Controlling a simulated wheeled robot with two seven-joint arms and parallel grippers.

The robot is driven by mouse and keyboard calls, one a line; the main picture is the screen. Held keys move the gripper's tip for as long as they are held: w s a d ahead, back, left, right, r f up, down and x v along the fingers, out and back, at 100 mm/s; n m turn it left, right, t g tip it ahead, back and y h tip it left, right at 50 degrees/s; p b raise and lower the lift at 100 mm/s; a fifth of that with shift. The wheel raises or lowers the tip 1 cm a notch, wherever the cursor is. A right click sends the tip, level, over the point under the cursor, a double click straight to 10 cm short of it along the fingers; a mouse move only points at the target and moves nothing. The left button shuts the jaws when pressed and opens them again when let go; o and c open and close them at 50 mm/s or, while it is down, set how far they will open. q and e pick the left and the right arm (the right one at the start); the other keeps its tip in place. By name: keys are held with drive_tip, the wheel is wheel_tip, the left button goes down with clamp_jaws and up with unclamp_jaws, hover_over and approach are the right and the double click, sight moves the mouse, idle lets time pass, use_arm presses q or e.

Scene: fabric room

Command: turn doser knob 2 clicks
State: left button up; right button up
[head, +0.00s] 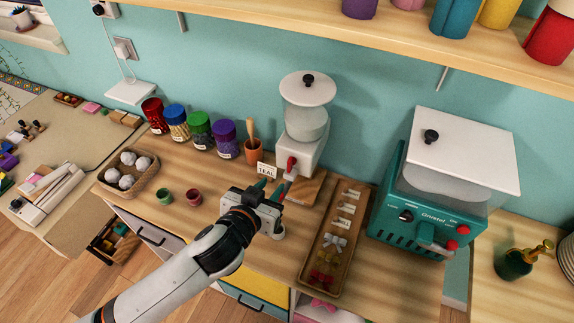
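A white doser (303,150) with a clear hopper and a white lid stands on a small wooden base on the counter, against the teal wall. A red knob (291,163) shows on its front. My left gripper (271,186) is in front of and just below the red knob, with its fingers pointing toward the doser. The two fingers look apart, with nothing visible between them. I see no contact with the knob, though the gap is small. My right gripper is not in view.
A teal machine (419,215) with dark and red knobs stands at right. A wooden tray (318,277) with small bows lies between. Left are colored jars (199,131), a pot with a wooden tool (253,149), small cups (193,197) and a basket (151,177). A shelf (390,40) hangs above.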

sight(288, 166)
use_arm(q)
drive_tip(key=p+x, duration=0.2)
drive_tip(key=x, duration=0.9)
drive_tip(key=shift+a+f, duration=0.1)
drive_tip(key=shift+f, duration=0.05)
clamp_jaws()
